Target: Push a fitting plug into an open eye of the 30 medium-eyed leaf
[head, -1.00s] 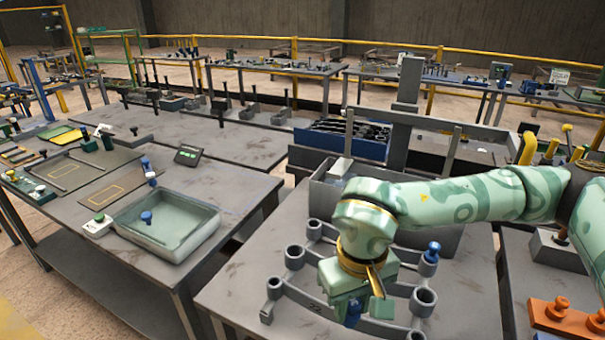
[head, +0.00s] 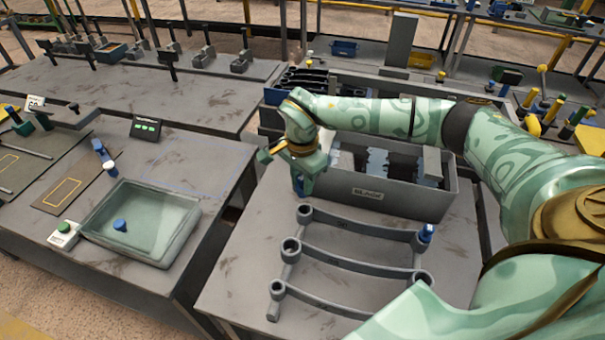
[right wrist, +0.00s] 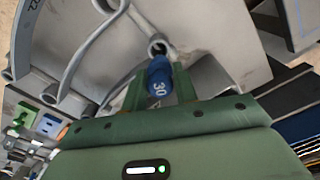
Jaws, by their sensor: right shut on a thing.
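Three grey leaves lie on the near table, with ring eyes at their ends. The far leaf (head: 350,228) has eyes that look medium-sized, an open left eye (head: 304,214) and a blue plug (head: 426,233) at its right end. The middle leaf (head: 350,262) has larger eyes; the near leaf (head: 320,301) has a smaller left eye. My right gripper (head: 299,186) is shut on a blue plug marked 30 (right wrist: 159,82), just beyond the far leaf's left end. In the right wrist view an open eye (right wrist: 157,46) shows close beyond the plug; contact is unclear. My left gripper is out of view.
A grey labelled bin (head: 400,203) stands behind the leaves. On the left table are a pale green tray (head: 180,248) with a blue piece (head: 120,225) inside, and a small green-lit display (head: 146,128). My right arm crosses over the bin.

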